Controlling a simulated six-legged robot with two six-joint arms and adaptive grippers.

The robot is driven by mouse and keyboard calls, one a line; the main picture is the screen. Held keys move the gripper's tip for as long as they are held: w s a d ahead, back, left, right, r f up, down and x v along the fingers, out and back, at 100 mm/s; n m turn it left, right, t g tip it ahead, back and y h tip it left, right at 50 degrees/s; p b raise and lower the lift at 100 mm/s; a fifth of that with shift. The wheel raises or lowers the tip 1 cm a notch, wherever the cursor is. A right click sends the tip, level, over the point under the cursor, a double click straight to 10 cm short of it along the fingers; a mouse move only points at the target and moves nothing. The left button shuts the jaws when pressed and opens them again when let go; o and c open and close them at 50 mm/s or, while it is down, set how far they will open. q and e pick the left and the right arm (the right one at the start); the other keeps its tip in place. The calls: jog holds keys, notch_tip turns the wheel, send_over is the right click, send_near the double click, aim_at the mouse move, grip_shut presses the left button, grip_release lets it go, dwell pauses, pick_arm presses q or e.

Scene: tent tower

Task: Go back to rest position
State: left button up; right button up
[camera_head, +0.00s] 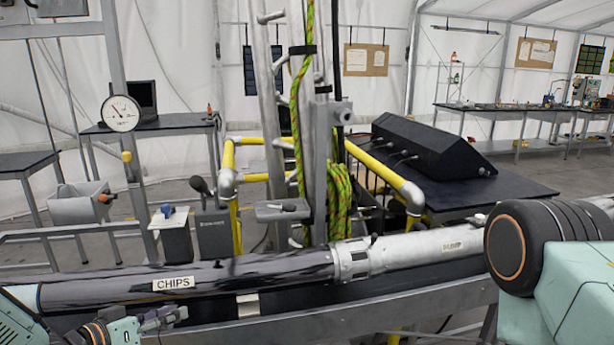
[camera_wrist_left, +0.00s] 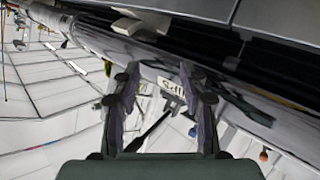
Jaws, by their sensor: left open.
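My left gripper (camera_head: 168,318) shows at the lower left of the head view, in front of the long grey tube (camera_head: 235,272) labelled CHIPS. In the left wrist view my left gripper (camera_wrist_left: 160,82) has its two fingers apart, with nothing between them. The tube (camera_wrist_left: 150,70) passes beyond the fingertips there, with part of its label between them. I cannot tell the exact gap between fingers and tube. On the right of the head view a teal and black part of my right arm shows. My right gripper is out of the picture.
A silver section labelled PUMP (camera_head: 425,248) continues the tube to the right. A metal rail (camera_head: 400,298) runs in front. Behind stand yellow pipes (camera_head: 385,172), a green rope (camera_head: 340,205), a round gauge (camera_head: 121,113) and a black console (camera_head: 430,145) on a dark table.

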pick_arm(q)
jog(key=s+d+f+n+g+y, duration=0.1)
jog(key=s+d+f+g, duration=0.25)
jog(key=s+f, duration=0.4)
jog(key=s+d+f+n+g+y, duration=0.1)
jog(key=s+d+f+g+y, duration=0.1)
jog(key=s+d+f, duration=0.4)
jog(key=s+a+f+g+y, duration=0.1)
jog(key=s+f+g+y, duration=0.15)
jog(key=s, duration=0.95)
jog(key=s+a+f+g+y, duration=0.15)
jog(key=s+g, duration=0.25)
jog(key=s, duration=0.8)
notch_tip(320, 180, down, 10)
jog(key=b, duration=1)
jog(key=shift+a, duration=0.25)
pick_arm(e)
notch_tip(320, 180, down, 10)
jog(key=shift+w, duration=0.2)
pick_arm(q)
jog(key=shift+s+r, duration=0.1)
